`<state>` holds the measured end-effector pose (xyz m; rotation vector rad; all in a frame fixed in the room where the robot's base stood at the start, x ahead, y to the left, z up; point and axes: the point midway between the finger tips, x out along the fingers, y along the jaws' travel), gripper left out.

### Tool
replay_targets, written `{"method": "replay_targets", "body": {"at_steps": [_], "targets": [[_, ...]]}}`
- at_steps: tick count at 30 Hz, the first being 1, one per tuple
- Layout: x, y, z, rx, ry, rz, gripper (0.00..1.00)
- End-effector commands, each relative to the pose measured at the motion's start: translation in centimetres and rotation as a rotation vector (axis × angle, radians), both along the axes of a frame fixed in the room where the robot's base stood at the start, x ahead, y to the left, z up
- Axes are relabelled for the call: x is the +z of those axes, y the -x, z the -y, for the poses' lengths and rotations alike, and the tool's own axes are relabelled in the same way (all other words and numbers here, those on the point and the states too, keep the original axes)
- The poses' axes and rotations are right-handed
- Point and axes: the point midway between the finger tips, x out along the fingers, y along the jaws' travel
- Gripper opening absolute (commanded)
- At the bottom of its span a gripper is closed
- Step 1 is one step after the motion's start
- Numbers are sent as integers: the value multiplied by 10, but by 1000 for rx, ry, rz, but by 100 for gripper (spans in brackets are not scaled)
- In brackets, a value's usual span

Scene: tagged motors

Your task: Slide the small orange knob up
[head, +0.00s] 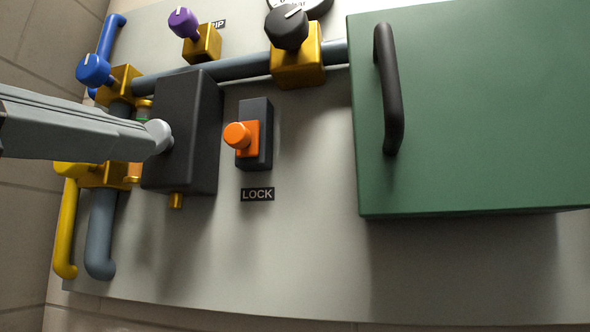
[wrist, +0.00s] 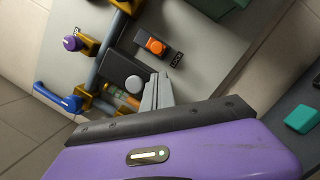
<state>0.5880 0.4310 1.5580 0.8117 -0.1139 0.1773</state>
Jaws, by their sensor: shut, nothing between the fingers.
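The small orange knob (head: 238,136) sits on an orange block in the middle to lower part of a short black upright track (head: 256,108). A LOCK label (head: 257,194) is below it. The knob also shows in the wrist view (wrist: 155,46), beyond the fingertips. My gripper (head: 150,146) reaches in from the left in the head view, its grey fingers together and empty. The fingertips appear in front of the dark box, left of the knob and apart from it. In the wrist view my gripper (wrist: 160,78) points toward the panel.
The dark box (head: 194,130) with a round grey button (wrist: 134,84) stands left of the knob. A green cabinet (head: 470,110) with a black handle juts out at the right. Pipes with black, purple and blue knobs run above and left. The panel below the LOCK label is clear.

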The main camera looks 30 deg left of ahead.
Motion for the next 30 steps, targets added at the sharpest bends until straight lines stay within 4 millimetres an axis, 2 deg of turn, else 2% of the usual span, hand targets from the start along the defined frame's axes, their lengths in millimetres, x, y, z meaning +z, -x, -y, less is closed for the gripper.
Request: {"method": "replay_targets", "body": {"at_steps": [6, 10, 24, 30], "targets": [[1, -1, 0, -2, 3, 2, 0], [3, -9, 0, -4, 3, 1, 0], [17, -82, -8, -4, 4, 1, 0], [18, -96, -10, -3, 4, 3, 0]]}}
